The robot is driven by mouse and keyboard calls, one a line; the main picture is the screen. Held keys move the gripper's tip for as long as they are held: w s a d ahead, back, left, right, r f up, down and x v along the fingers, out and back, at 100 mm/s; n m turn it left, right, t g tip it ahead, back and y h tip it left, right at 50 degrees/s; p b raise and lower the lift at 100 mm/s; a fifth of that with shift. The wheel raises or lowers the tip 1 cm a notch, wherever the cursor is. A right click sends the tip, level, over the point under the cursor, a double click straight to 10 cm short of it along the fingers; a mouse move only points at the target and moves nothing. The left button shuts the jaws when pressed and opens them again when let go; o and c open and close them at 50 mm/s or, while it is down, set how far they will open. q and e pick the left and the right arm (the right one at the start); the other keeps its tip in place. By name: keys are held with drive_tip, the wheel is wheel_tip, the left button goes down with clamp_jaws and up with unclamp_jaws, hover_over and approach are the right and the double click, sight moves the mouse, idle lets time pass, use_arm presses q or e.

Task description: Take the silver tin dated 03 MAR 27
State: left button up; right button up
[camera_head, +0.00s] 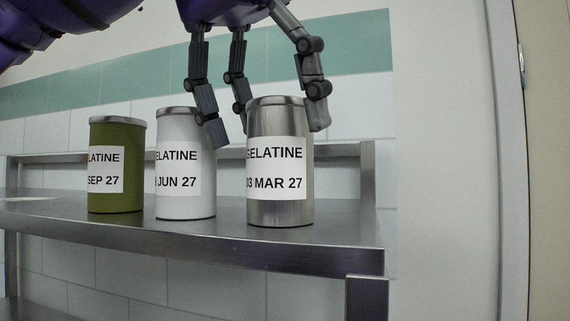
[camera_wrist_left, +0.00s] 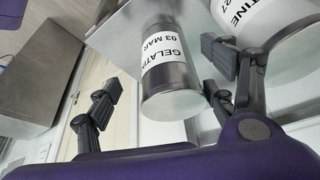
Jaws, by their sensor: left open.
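The silver tin (camera_head: 265,126), labelled GELATINE 03 MAR 27, stands upright on the steel shelf (camera_head: 330,247) near its right end. In the left wrist view the same tin (camera_wrist_left: 172,88) lies between the spread fingers. My left gripper (camera_head: 262,122) is open around the top of the silver tin, one finger at its right side and others at its left and behind. Whether a finger touches it I cannot tell. A white tin (camera_head: 182,207) labelled JUN 27 stands just left of it, close to the left finger. My right gripper is out of view.
A green tin (camera_head: 117,202) labelled SEP 27 stands left of the white tin. The white tin also shows at the upper right of the left wrist view (camera_wrist_left: 292,62). The shelf's right end is bare; a shelf post (camera_head: 367,298) stands below it.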

sight(281, 166)
use_arm(q)
drive_tip(key=shift+w+f, duration=0.35)
drive_tip(key=shift+f, duration=0.25)
drive_tip(key=x, duration=0.4)
drive_tip(key=shift+w+p, duration=0.3)
drive_tip(key=shift+w, duration=0.05)
drive_tip(key=shift+f, duration=0.15)
drive_tip(key=shift+w+d, duration=0.1)
drive_tip(key=c, duration=1.7)
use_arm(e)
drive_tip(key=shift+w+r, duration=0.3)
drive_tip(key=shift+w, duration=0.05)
